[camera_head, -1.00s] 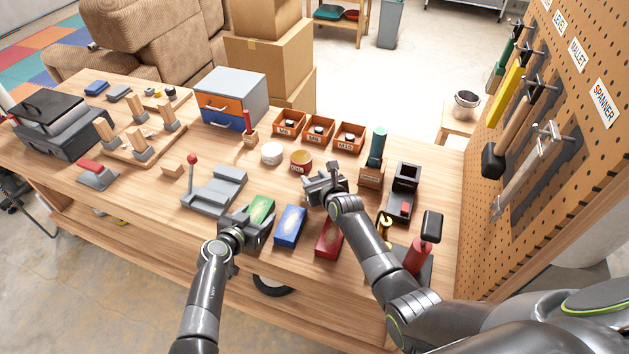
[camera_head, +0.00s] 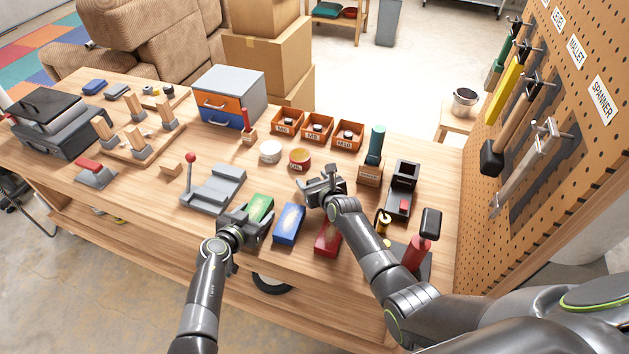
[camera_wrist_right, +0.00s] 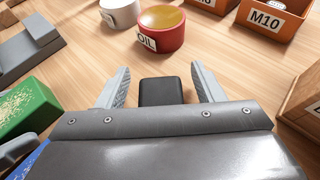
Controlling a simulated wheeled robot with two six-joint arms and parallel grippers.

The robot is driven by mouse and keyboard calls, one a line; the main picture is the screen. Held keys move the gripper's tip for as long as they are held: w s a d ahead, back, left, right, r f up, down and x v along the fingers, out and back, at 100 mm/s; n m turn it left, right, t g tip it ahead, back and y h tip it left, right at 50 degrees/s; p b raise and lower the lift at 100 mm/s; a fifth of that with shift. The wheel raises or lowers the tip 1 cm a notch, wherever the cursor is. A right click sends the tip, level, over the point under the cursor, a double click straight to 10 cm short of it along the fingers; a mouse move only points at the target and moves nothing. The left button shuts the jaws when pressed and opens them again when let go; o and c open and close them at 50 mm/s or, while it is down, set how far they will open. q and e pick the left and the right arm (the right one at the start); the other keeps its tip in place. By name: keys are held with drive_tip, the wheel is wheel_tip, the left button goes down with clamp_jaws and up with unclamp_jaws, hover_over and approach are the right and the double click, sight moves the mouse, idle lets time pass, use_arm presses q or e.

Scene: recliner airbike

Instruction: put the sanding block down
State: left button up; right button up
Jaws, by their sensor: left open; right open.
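A small dark block (camera_wrist_right: 160,92), which looks like the sanding block, is on the wooden bench in the right wrist view. It sits between the two spread fingers of my right gripper (camera_wrist_right: 160,88), with a gap on each side. My right gripper (camera_head: 320,180) is open and low over the bench in the head view, where it hides most of the block. My left gripper (camera_head: 258,222) is open at the near end of a green box (camera_head: 261,206). Whether it touches the box I cannot tell.
A blue box (camera_head: 289,223) and a red box (camera_head: 327,240) lie near the front edge. The oil tin (camera_head: 299,158), a white tin (camera_head: 270,151) and several labelled orange bins (camera_head: 317,128) stand behind my right gripper. A grey lever tool (camera_head: 213,190) is left.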

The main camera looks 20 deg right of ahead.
drive_tip(key=shift+r, duration=0.1)
drive_tip(key=v, duration=1.2)
drive_tip(key=shift+r, duration=0.1)
drive_tip(key=shift+o, duration=0.4)
